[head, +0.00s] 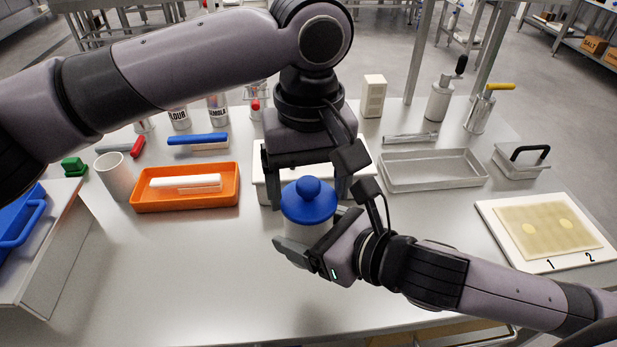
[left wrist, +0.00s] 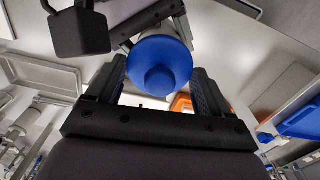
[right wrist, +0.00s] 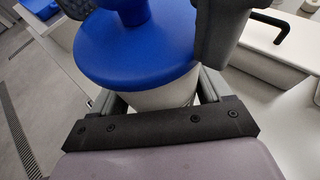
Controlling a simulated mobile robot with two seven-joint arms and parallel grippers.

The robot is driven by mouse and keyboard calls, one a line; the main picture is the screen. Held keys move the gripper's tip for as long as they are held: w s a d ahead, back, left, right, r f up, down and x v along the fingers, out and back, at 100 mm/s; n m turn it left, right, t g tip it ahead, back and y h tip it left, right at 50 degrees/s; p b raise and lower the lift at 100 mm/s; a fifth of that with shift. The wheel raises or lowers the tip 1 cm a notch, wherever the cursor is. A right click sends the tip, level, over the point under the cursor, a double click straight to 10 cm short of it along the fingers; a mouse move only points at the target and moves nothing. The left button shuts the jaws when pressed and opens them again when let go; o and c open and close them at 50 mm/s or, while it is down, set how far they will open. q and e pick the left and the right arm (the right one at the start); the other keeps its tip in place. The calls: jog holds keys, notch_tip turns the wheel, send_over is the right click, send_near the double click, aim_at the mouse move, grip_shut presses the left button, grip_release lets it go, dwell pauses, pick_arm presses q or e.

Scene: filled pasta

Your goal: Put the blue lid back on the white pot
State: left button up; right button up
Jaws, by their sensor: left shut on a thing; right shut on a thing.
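The blue lid (head: 309,208), with a round knob, sits over the mouth of the white pot (head: 303,231); no gap shows between them. In the right wrist view the lid (right wrist: 135,50) looks level above the pot wall (right wrist: 165,97). My left gripper (head: 310,192) comes from above and is shut on the lid, one finger at each side; the lid (left wrist: 160,62) shows between its fingers in the left wrist view. My right gripper (head: 306,248) comes from the lower right and is shut on the pot's body. The pot's base is partly hidden.
A white box-like container (head: 262,180) stands just behind the pot. An orange tray (head: 140,205) is to the left, a metal tray (head: 440,186) to the right. A white board (head: 520,258) with pasta sheet lies far right. The front table is clear.

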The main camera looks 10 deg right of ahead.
pick_arm(q)
jog(key=shift+f, duration=0.1)
jog(key=o, duration=1)
notch_tip(320, 180, up, 12)
jog(key=shift+f, duration=0.15)
